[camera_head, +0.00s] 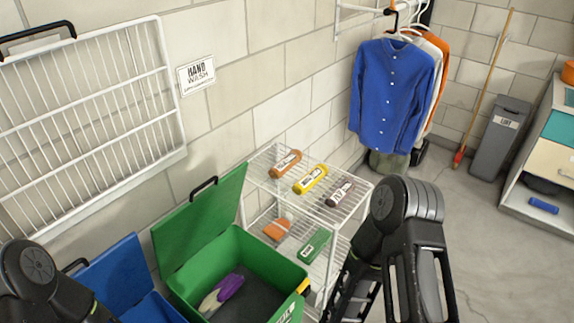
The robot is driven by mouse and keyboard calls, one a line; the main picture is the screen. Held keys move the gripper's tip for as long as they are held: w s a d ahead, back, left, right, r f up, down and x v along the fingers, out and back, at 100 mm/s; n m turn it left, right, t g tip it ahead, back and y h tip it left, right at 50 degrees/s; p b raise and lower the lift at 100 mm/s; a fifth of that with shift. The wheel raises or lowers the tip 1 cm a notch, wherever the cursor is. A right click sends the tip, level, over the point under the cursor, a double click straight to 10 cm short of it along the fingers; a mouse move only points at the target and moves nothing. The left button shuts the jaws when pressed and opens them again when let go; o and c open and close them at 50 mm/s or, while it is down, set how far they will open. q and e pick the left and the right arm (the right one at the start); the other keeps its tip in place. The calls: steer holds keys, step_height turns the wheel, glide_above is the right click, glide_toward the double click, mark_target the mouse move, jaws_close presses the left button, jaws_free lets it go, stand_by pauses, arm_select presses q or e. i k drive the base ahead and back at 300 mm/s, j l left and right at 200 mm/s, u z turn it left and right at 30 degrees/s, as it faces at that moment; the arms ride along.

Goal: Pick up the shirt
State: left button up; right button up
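Part of my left arm shows at the bottom left corner. I can make out no fingertips of either gripper in the head view. Nothing touches the shirt.
A white wire shelf (348,202) with several bottles stands against the wall. An open green bin (253,252) and a blue bin (118,273) are in front. A grey bin (499,140) and broom (484,85) stand at the back right. The floor (500,262) at right is clear.

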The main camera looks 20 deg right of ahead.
mark_target(286, 163)
steer(key=l+z, duration=0.1)
steer(key=l, duration=0.3)
steer(key=i+l, duration=0.15)
steer(key=l, duration=0.25)
steer(key=i+l+z, duration=0.15)
steer(key=l, duration=0.25)
steer(key=l+z, duration=0.1)
steer(key=l, duration=0.3)
steer(key=i+l, duration=0.15)
steer(key=l, duration=0.2)
steer(key=z, duration=0.05)
